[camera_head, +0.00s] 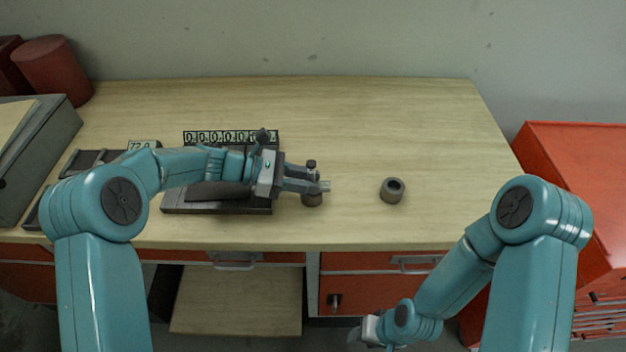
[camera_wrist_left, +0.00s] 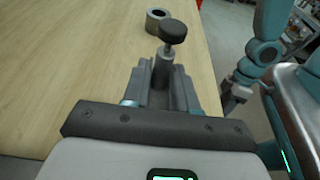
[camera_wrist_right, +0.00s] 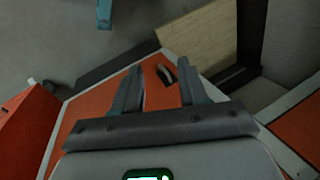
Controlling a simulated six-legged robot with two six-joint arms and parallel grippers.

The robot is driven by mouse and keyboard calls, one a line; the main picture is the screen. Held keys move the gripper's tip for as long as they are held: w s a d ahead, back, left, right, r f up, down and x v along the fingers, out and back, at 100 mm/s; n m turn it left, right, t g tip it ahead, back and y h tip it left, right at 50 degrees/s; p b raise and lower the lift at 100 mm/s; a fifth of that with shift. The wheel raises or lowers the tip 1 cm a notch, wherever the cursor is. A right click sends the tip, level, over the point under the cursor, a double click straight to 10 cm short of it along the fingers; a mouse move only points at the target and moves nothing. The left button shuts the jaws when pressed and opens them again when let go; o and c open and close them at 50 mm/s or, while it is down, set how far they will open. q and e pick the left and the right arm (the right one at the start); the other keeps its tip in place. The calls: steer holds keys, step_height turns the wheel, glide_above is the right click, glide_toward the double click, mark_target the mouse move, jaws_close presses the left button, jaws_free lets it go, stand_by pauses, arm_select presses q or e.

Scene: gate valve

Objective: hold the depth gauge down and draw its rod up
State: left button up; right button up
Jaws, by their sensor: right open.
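The depth gauge stands on the wooden bench, its black knob (camera_head: 311,164) on top and its round grey base (camera_head: 312,200) below. My left gripper (camera_head: 322,186) reaches it from the left, with its fingers closed around the gauge's grey upright body. In the left wrist view the knob (camera_wrist_left: 172,31) sits on a thin rod just above the grey body (camera_wrist_left: 162,72) between the fingers. The fingers hide part of the gauge. My right gripper (camera_wrist_right: 158,66) is open and empty, low in front of the bench; it also shows at the bottom of the head view (camera_head: 368,330).
A hollow grey ring (camera_head: 392,191) stands on the bench to the right of the gauge. A dark tray (camera_head: 220,207) and a number strip (camera_head: 231,137) lie to the left. Red drawers stand under the bench, and a red cabinet (camera_head: 575,150) at the right. The bench's right side is clear.

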steer(key=o, duration=0.3)
steer(key=shift+r, duration=0.1)
steer(key=o, duration=0.6)
steer(key=shift+w+a+r, duration=0.15)
steer(key=shift+w+r, duration=0.1)
steer(key=shift+c, duration=0.2)
steer(key=shift+o, duration=0.7)
steer(key=w+r, duration=0.1)
steer(key=w+a+r, duration=0.1)
steer(key=r, duration=0.2)
steer(key=shift+w+a+r, duration=0.15)
steer(key=shift+w, duration=0.25)
step_height(320, 180, up, 34)
steer(key=n+t, duration=0.2)
steer(key=n, duration=1.1)
glide_above(314, 165)
steer(key=shift+s, duration=0.1)
steer(key=shift+w+a+r+n, duration=0.15)
steer(key=shift+w+n, duration=0.05)
steer(key=shift+n, duration=0.3)
steer(key=shift+f, duration=4.35)
